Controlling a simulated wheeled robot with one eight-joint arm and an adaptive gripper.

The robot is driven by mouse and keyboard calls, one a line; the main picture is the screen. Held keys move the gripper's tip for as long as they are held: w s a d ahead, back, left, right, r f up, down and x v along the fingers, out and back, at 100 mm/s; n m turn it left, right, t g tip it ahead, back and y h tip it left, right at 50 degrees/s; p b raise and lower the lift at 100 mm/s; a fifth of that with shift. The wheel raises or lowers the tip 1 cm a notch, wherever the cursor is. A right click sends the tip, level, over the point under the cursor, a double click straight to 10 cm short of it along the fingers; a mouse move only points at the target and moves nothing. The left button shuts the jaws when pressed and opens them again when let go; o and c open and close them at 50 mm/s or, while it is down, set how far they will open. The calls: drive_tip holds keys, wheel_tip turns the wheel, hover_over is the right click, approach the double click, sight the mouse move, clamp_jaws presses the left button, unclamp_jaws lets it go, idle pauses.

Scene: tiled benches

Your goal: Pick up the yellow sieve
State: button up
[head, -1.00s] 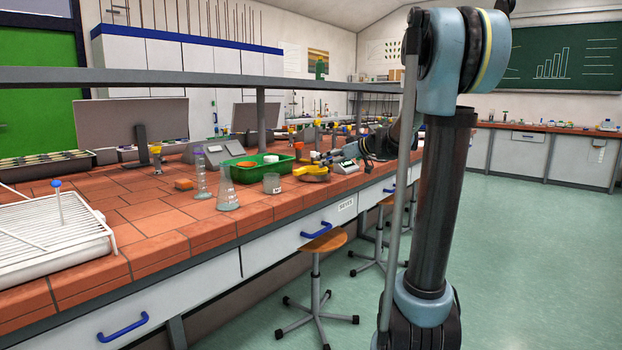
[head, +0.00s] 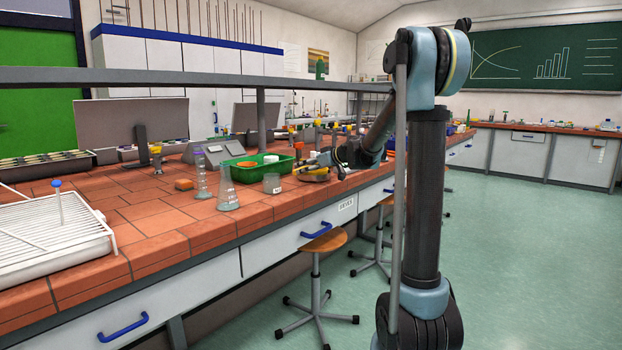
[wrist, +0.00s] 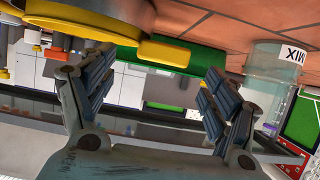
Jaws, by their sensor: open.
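The yellow sieve (head: 302,170) sits on the tiled bench, right of the green tray; my gripper partly hides it in the head view. In the wrist view its yellow rim (wrist: 85,24) fills the upper left, and its short yellow handle (wrist: 165,52) points between my fingers, beyond their tips. My gripper (wrist: 152,76) is open, with one finger on each side of the handle and nothing held. In the head view my gripper (head: 322,163) is at the sieve. I cannot tell whether it touches the sieve.
A green tray (head: 240,177) with white and orange things stands beside the sieve. A labelled beaker (head: 272,184) is close by and shows at the right of the wrist view (wrist: 275,75). A glass flask (head: 228,195) stands further left. An upper shelf (head: 200,77) runs above the bench.

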drive_tip(key=shift+x, duration=2.6)
drive_tip(key=shift+d+f, duration=0.15)
drive_tip(key=c, duration=1.2)
